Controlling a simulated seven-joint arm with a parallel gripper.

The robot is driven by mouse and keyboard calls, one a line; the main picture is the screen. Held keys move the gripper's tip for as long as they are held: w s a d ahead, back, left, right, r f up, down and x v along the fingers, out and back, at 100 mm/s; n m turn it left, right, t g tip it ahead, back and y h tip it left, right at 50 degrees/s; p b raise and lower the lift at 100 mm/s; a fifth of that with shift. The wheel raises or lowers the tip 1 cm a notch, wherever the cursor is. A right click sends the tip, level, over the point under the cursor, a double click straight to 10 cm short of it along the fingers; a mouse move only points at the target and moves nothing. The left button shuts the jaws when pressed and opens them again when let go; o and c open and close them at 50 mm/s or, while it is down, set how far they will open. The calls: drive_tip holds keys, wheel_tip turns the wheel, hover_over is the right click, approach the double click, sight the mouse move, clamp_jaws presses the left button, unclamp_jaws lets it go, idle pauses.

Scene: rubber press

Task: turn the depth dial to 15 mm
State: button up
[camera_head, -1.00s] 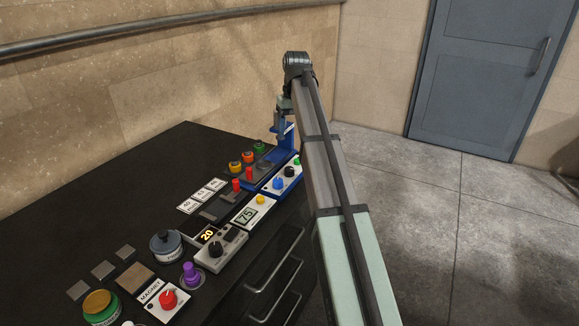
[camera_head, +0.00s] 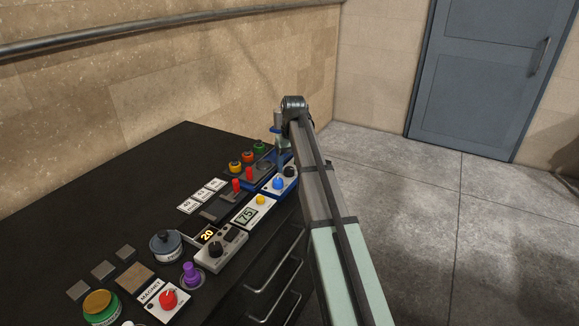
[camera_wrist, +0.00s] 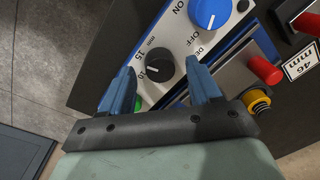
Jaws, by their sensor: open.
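The depth dial is a round black knob (camera_wrist: 159,66) on a white panel (camera_wrist: 177,33). In the wrist view "15 mm" and "10" are printed beside it, and a label starting "DE" is partly hidden. A small white mark on the knob appears to lie on the side of the "10". In the head view the black dial (camera_head: 290,171) shows at the far end of the blue-edged unit. My gripper (camera_wrist: 160,69) is open, with one blue fingertip on each side of the dial. I cannot tell whether the fingertips touch it.
A blue knob (camera_wrist: 210,12) marked ON and OFF sits next to the dial. A red knob (camera_wrist: 265,70) and a yellow button (camera_wrist: 257,101) lie to the right. A green piece shows beside the left finger. More controls line the black bench (camera_head: 110,195).

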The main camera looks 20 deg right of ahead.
sight(291, 167)
drive_tip(key=shift+f, duration=0.45)
drive_tip(key=c, duration=1)
drive_tip(key=shift+n, duration=0.6)
drive_tip(key=shift+c, duration=0.2)
drive_tip(key=o, duration=1)
drive_tip(key=shift+o, duration=0.2)
wheel_tip(291, 167, up, 14)
drive_tip(key=shift+d, duration=0.35)
